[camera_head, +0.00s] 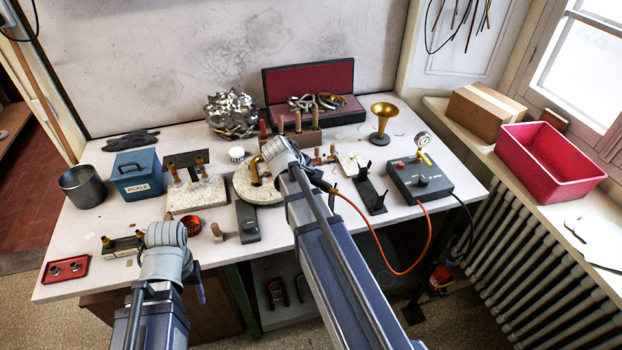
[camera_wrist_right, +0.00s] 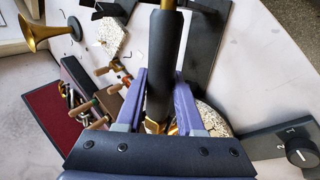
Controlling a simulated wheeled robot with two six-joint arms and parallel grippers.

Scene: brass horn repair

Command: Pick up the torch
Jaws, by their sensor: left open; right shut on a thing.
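The torch shows in the right wrist view as a black sleeve (camera_wrist_right: 165,62) with a brass tube at the top edge. The purple fingers of my right gripper (camera_wrist_right: 160,103) are closed around the sleeve. In the head view, my right arm hides most of this gripper and the torch; an orange hose (camera_head: 428,236) runs from there to the grey control box. My left gripper (camera_head: 200,291) is open near the table's front edge. Only a bit of purple finger shows beside my left wrist, and nothing is seen in it.
The grey control box (camera_head: 418,183) with gauge and knob stands right of my right arm, beside a black stand (camera_head: 371,196). A brass bell (camera_head: 382,118), an open red-lined case (camera_head: 309,82) and a blue pickle box (camera_head: 137,177) stand further back. The front left holds small parts and a red tray (camera_head: 66,271).

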